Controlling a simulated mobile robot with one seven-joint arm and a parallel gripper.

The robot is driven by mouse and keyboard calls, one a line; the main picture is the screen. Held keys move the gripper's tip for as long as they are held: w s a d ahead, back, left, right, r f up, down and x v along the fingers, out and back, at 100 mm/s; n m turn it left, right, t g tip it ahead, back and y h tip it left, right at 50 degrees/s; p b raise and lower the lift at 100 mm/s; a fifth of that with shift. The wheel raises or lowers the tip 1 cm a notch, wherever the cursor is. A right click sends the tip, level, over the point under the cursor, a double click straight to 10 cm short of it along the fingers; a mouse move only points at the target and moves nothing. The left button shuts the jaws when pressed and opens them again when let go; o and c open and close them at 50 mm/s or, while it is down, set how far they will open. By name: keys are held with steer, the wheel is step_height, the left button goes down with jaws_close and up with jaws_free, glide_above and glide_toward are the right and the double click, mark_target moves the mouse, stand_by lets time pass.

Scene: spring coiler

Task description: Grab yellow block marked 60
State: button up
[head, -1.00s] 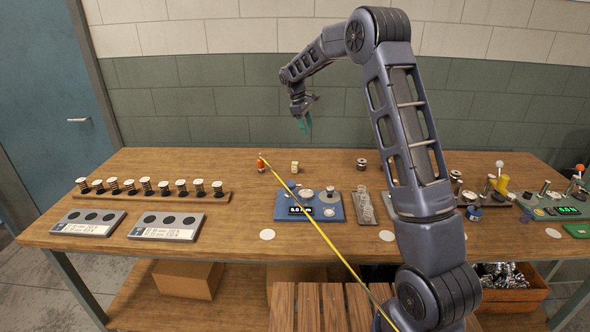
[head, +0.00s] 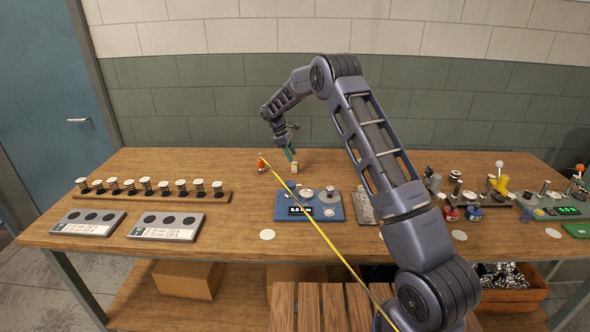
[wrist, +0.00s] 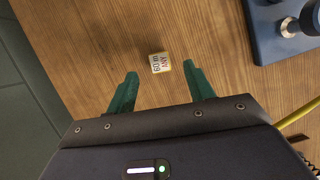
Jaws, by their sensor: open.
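The block marked 60 (wrist: 160,63) lies on the wooden table in the wrist view, with a pale printed face and a yellowish edge. In the head view the block (head: 294,169) is a small cream-yellow piece near the back of the table. My gripper (wrist: 157,84) is open, its two green fingers spread apart. The block sits just ahead of the gap between the fingertips, apart from both. In the head view my gripper (head: 290,155) is above and close to the block, partly overlapping it in the picture.
A blue device with a display (head: 281,207) stands just in front and right of the block; its corner shows in the wrist view (wrist: 285,35). An orange-red item (head: 261,163) stands left of the block. A yellow cord (head: 325,243) crosses the picture. A rack of springs (head: 150,196) is at left.

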mark_target(295, 163)
steer(key=shift+x, duration=3.15)
steer(key=shift+w+a, duration=0.1)
steer(key=shift+a, duration=0.15)
steer(key=c, duration=1)
steer(key=shift+c, duration=0.2)
